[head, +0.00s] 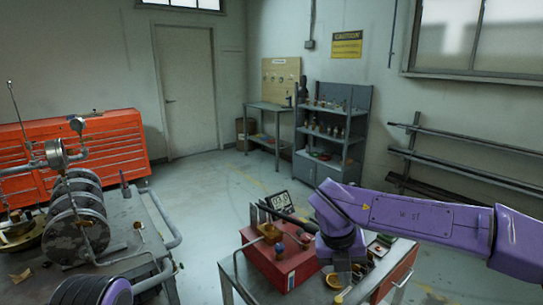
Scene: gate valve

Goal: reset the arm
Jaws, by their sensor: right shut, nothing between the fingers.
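My right arm comes in from the right as a purple link over the small workbench (237,283). Its wrist bends down, and my right gripper (344,279) points down beside the red box (290,266). The gripper is small and dark here. Its fingers are shut with nothing between them. A purple part of my left arm shows at the bottom left corner, but my left gripper is out of view. On the left bench stands a pipe assembly with several grey round flanges (84,238) and pressure gauges (54,147).
A small display (279,201) stands behind the red box. Small parts lie on the workbench near the gripper. A red tool cabinet (110,142) is at the back left, a grey shelf (335,130) at the back. The floor (200,190) between the benches is clear.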

